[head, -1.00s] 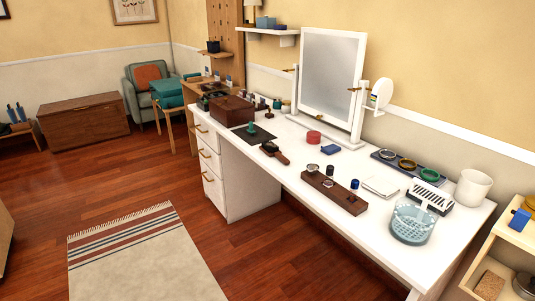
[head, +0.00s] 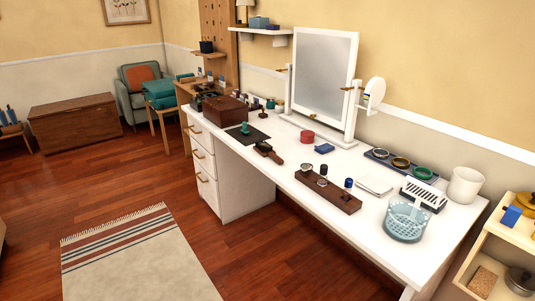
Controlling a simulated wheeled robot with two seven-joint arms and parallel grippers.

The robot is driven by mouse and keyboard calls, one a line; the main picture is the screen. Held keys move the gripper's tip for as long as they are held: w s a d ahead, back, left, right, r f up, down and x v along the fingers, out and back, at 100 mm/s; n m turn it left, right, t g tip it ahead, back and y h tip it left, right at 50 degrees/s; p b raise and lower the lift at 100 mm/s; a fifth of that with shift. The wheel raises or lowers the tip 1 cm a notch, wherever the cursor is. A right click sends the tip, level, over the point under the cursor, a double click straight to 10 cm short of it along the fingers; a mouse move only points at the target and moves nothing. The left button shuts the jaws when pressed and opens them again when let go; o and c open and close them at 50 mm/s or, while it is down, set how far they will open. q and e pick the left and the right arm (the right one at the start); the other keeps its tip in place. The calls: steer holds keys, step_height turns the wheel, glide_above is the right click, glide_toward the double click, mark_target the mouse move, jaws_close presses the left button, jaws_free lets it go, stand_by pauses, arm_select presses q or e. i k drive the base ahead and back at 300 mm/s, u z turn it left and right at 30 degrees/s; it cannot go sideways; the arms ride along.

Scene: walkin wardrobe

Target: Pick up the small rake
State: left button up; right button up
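I cannot make out a small rake for certain in the head view. A white slotted, comb-like piece (head: 425,194) lies near the right end of the white desk (head: 345,228), behind a light blue openwork basket (head: 405,222); I cannot tell whether it is the rake. A dark long-handled item (head: 268,152) lies farther left on the desk, in front of a dark mat (head: 247,135). Neither of my grippers is in view.
A brown wooden block (head: 328,189) with round items, a white cup (head: 466,185) and a mirror (head: 322,75) stand on the desk. A light wooden shelf unit (head: 492,262) stands at the right. A striped rug (head: 140,255) lies on open floor at the left.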

mark_target(244, 132)
steer(key=u, duration=0.5)
steer(key=k, duration=1.25)
steer(key=u, duration=0.7)
steer(key=i, duration=3.55)
steer(key=z, duration=1.85)
steer(key=i, duration=1.15)
steer(key=z, duration=2.2)
steer(key=k, duration=0.6)
steer(key=u, duration=0.3)
